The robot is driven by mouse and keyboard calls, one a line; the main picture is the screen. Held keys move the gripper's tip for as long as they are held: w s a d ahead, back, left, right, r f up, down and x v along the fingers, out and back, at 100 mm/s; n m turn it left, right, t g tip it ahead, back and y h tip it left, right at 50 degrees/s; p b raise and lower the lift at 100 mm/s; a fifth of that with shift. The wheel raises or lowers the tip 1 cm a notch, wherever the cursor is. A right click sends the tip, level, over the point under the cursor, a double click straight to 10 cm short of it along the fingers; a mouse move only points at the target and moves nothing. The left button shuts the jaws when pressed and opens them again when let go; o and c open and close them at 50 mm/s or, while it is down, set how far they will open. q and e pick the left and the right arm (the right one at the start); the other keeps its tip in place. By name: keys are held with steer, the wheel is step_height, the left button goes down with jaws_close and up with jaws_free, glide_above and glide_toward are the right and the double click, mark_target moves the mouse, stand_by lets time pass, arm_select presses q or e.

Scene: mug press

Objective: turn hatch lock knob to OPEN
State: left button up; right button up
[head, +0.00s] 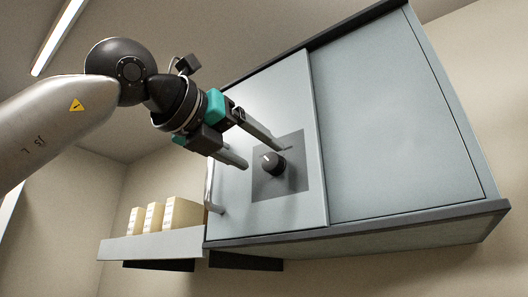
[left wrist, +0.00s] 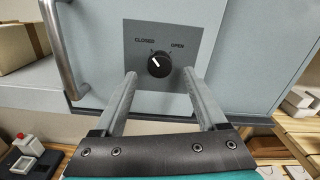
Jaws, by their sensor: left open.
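The black hatch lock knob (head: 272,163) sits on a dark grey square plate (head: 293,181) on the light grey hatch door (head: 313,205). In the left wrist view the knob (left wrist: 159,64) has a white mark pointing up and left, towards the word CLOSED; the word OPEN is at its upper right. My left gripper (head: 264,157) is open and empty, pointing at the plate. In the left wrist view its fingertips (left wrist: 159,74) lie on either side just below the knob, with gaps visible. Whether they reach knob depth is unclear. My right gripper is not in view.
A metal bar handle (left wrist: 61,50) stands out at the hatch door's left edge. A shelf with several cream boxes (head: 182,214) is left of the cabinet (head: 390,130). In the left wrist view, a red-and-white item (left wrist: 28,145) lies low at the left.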

mark_target(270, 161)
arm_select(q)
steer(key=shift+x, duration=1.65)
jaws_close()
